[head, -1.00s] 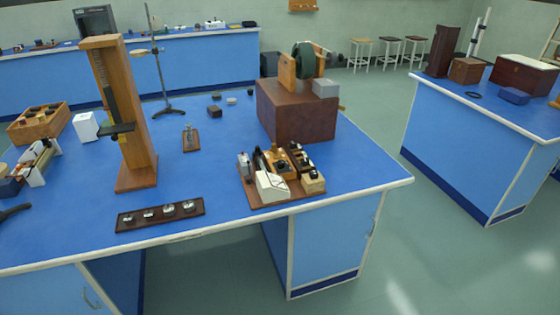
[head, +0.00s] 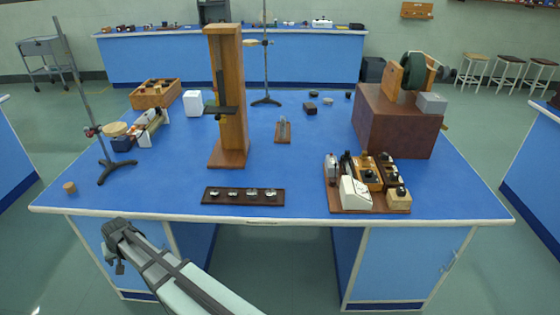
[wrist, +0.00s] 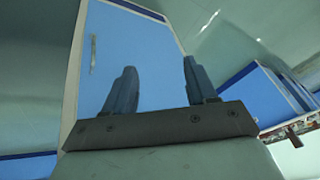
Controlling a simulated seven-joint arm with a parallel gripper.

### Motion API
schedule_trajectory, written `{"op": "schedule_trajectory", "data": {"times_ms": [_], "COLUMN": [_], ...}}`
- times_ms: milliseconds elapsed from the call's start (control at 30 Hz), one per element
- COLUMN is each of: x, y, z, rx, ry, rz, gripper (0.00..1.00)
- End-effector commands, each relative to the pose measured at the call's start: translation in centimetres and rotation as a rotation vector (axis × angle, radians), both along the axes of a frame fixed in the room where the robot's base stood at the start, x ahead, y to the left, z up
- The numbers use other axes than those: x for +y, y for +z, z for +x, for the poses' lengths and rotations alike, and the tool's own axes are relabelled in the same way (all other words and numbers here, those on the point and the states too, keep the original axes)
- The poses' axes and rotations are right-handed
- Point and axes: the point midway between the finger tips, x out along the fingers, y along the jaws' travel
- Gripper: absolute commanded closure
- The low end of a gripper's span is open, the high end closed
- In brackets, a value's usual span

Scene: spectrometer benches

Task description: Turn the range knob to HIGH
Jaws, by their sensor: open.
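No lettering can be read, so I cannot tell which control is the range knob. Small black knobs sit on an instrument board (head: 340,208) at the front right of the blue bench, beside a white meter (head: 355,192). A wooden box (head: 168,98) at the back left also carries dark knobs. A dark strip (head: 211,196) with several metallic fittings lies near the front edge. My gripper (wrist: 159,65) is open and empty in the wrist view, facing a blue cabinet door. In the head view it hangs in front of the bench, low at the left, apart from everything on top.
A tall wooden stand (head: 233,110) rises mid-bench. A brown box (head: 388,130) bearing a green coil stands at the right. A metal rod stand (head: 85,100) is at the left. The bench's front edge (head: 300,221) lies beyond my gripper. Bare blue top shows around these things.

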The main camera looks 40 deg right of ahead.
Motion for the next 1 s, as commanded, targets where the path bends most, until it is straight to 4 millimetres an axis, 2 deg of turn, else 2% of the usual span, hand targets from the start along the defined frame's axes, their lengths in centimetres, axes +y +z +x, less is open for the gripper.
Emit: {"op": "schedule_trajectory", "data": {"times_ms": [33,233,333,433,500,667,767,1000], "x": [0.7,2.3,2.1,0.5,-1.9,-7.6,-12.0,-24.4], "y": [1.8,7.4,9.9,12.2,13.5,15.2,16.3,19.7], "z": [1.5,4.8,6.2,7.4,8.1,8.6,8.8,7.8], "rx": [-0.03,-0.114,-0.144,-0.165,-0.17,-0.162,-0.153,-0.133], "ry": [-0.002,-0.019,-0.039,-0.076,-0.117,-0.211,-0.284,-0.491], "rz": [0.011,0.047,0.06,0.068,0.069,0.06,0.053,0.035], "gripper": [0.43,0.43,0.43,0.43,0.43,0.43,0.43,0.43]}}
